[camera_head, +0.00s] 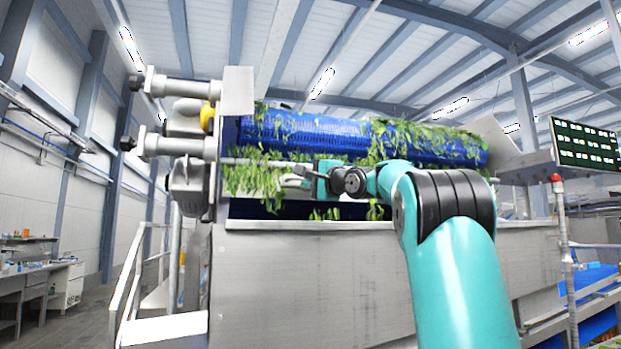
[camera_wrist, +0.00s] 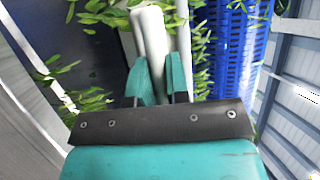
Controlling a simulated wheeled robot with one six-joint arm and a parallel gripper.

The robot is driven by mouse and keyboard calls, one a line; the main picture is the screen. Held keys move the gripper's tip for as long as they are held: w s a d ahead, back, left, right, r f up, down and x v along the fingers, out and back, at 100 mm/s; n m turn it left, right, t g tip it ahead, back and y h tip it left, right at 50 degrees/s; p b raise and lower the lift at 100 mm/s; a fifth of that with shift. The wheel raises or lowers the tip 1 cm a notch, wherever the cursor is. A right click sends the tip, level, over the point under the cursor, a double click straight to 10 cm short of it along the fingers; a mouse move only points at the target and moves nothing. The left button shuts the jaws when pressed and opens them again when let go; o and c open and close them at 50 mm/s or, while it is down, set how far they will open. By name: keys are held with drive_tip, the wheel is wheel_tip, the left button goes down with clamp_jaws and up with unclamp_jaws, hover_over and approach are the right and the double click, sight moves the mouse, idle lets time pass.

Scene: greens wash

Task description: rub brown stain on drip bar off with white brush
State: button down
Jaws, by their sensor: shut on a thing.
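My gripper (camera_wrist: 160,72) shows in the wrist view with its teal fingers shut on the white brush (camera_wrist: 150,32). The brush's pale, rounded shaft points away from the fingers; its bristles cannot be made out. In the head view my gripper (camera_head: 305,174) is at the front of the washer, among hanging greens. A thin pale bar, seemingly the drip bar (camera_head: 236,161), runs sideways below the blue drum, partly covered by leaves. I cannot tell whether the brush touches it. The brown stain cannot be made out in either view.
The blue drum (camera_head: 310,135), draped with greens, lies just behind and above my gripper. Metal fittings (camera_head: 180,146) stick out at the left end. The grey washer housing (camera_head: 310,280) is below. A screen (camera_head: 585,145) hangs at the right.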

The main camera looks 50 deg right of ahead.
drive_tip(key=shift+w+d+p, duration=0.3)
drive_tip(key=shift+w+p, duration=0.1)
drive_tip(key=shift+w, duration=0.1)
drive_tip(key=shift+w+d+p, duration=0.3)
drive_tip(key=shift+w+p, duration=0.1)
drive_tip(key=shift+w, duration=0.1)
idle(0.6)
